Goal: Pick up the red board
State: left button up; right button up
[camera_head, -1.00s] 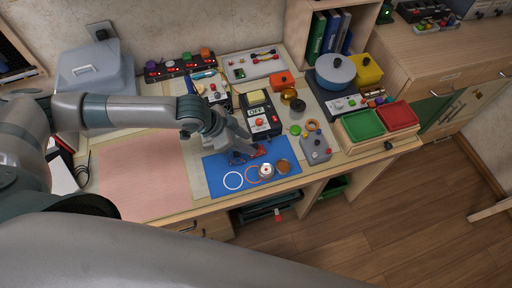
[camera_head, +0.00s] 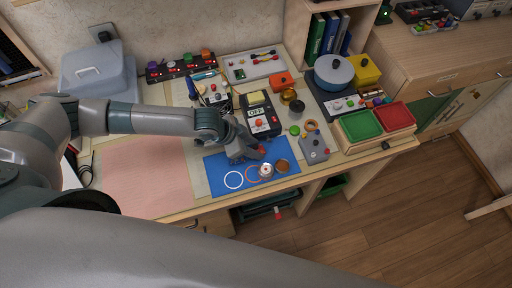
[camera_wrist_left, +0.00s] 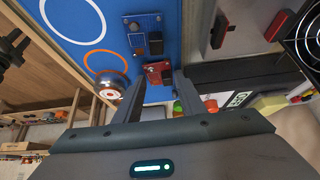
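The red board (camera_wrist_left: 157,72) lies on the blue mat (camera_wrist_left: 68,22) in the left wrist view, a small red circuit board with dark parts. A blue board (camera_wrist_left: 145,30) lies just beyond it. My left gripper (camera_wrist_left: 157,97) is open, with one finger on each side of the red board's near end and visible gaps to it. I cannot tell whether the fingertips are level with it. In the head view my left gripper (camera_head: 248,156) is low over the mat's upper part and hides most of both boards. My right gripper is not in view.
A shiny round metal item (camera_head: 265,170) stands on the mat close to the gripper. A meter with a display (camera_head: 260,115) stands behind it, and a grey box (camera_head: 314,148) to the right. The pink mat (camera_head: 145,175) at left is clear.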

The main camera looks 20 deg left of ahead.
pick_arm(q)
jog(key=shift+c, duration=0.6)
jog(key=c, duration=0.6)
jog(key=shift+o, duration=0.2)
jog(key=shift+r, duration=0.15)
jog(key=shift+r+b, duration=0.35)
jog(key=shift+r, duration=0.15)
notch_tip(320, 180, up, 2)
jog(key=shift+r+b, duration=0.2)
jog(key=shift+b, duration=0.3)
jog(key=w+d+r+b, duration=0.1)
jog(key=d+r, duration=0.1)
jog(key=d, duration=0.1)
jog(key=w+d+r+b, duration=0.1)
jog(key=d+r, duration=0.1)
jog(key=d, duration=0.1)
jog(key=w+d+r+b, duration=0.1)
jog(key=d+r, duration=0.1)
jog(key=d, duration=0.2)
jog(key=shift+w+r, duration=0.3)
jog(key=shift+w+d+r+b, duration=0.15)
jog(key=shift+d+r+b, duration=0.15)
jog(key=shift+d+r, duration=0.15)
jog(key=shift+f, duration=0.1)
